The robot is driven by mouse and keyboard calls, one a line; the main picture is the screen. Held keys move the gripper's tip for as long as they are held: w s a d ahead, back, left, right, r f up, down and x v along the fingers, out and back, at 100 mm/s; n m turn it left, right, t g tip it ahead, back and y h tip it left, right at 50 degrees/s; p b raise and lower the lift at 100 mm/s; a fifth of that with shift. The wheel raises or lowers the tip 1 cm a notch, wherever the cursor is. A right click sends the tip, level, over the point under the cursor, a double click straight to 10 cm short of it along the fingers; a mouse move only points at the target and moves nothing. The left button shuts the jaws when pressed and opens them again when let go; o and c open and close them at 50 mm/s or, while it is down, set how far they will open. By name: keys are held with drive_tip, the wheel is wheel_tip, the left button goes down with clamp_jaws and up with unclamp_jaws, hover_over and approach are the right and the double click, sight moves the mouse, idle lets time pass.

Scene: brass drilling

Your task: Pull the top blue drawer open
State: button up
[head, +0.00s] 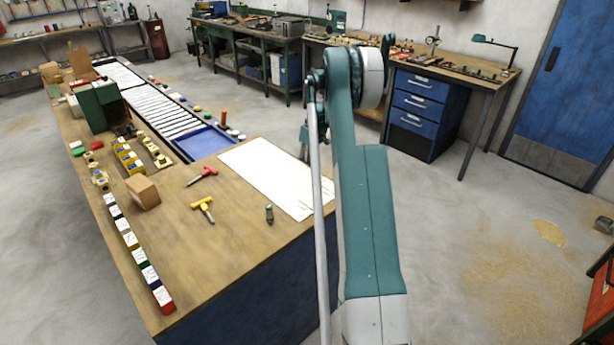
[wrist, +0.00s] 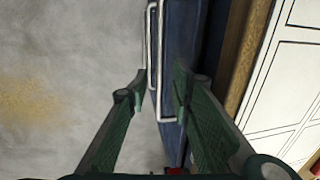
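In the wrist view a blue drawer front (wrist: 178,60) stands under the wooden bench edge, with pale metal bar handles (wrist: 152,45) along it. My gripper (wrist: 160,82) is open, with its two green fingers on either side of the handle's near part. Whether a finger touches the handle or the front I cannot tell. In the head view my arm hides most of my gripper, which is at the far side of the near bench by the white sheet. This drawer front is hidden in the head view.
The near workbench (head: 235,240) carries a white sheet (head: 275,178), red and yellow tools, a small box and a row of coloured blocks. A separate blue drawer cabinet (head: 425,105) stands under the back right bench. The floor (wrist: 60,80) beside the drawer front is clear.

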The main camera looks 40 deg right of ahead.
drive_tip(key=shift+a+f, duration=0.15)
drive_tip(key=shift+f, duration=0.65)
drive_tip(key=shift+a+f, duration=0.15)
drive_tip(key=shift+f, duration=0.6)
clamp_jaws()
